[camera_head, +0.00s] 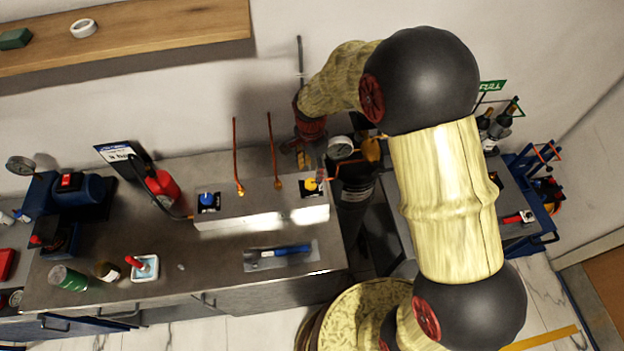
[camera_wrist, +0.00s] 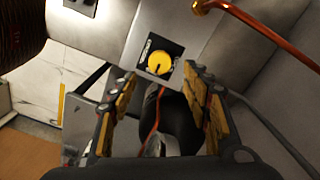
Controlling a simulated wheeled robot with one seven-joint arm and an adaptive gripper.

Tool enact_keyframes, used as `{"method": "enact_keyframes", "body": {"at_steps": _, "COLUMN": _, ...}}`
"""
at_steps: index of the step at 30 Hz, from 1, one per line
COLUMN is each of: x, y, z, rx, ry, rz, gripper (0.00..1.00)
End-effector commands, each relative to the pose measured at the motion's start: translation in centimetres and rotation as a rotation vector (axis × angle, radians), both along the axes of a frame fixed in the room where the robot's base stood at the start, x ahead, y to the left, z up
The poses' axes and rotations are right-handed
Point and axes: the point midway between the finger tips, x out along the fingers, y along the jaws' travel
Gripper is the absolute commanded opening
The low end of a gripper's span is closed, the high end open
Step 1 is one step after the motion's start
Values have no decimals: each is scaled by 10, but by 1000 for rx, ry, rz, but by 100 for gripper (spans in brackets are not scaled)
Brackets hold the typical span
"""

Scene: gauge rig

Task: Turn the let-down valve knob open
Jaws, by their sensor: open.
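A round yellow knob (camera_wrist: 159,63) with a dark pointer mark sits on a black labelled plate on the grey panel box. It also shows at the box's right end in the head view (camera_head: 311,185). The label is too small to read. A blue knob (camera_head: 207,199) sits at the box's left end. My gripper (camera_wrist: 160,84) is open and empty. In the wrist view the yellow knob appears just beyond the gap between its fingertips, not gripped. In the head view my gripper (camera_head: 303,155) hangs behind and above the knob, partly hidden by my wrist.
Copper tubes (camera_head: 237,160) rise from the box, and one (camera_wrist: 240,14) passes close to the yellow knob. A pressure gauge (camera_head: 340,147) stands right of my gripper. A blue-handled tool (camera_head: 285,250) lies in front of the box. A red extinguisher (camera_head: 163,186) stands left.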

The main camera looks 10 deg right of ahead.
Motion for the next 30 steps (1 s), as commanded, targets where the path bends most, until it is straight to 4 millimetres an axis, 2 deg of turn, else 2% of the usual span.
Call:
{"method": "enact_keyframes", "body": {"at_steps": 6, "x": -2, "y": 0, "z": -36, "rx": -1, "ry": 5, "rz": 2, "gripper": 48}}
{"method": "enact_keyframes", "body": {"at_steps": 12, "x": -1, "y": 0, "z": -59, "rx": 0, "ry": 3, "rz": 3, "gripper": 48}}
{"method": "enact_keyframes", "body": {"at_steps": 24, "x": -1, "y": 0, "z": -66, "rx": 0, "ry": 1, "rz": 3, "gripper": 48}}
{"method": "enact_keyframes", "body": {"at_steps": 30, "x": -1, "y": 0, "z": -66, "rx": 0, "ry": 1, "rz": 3, "gripper": 36}}
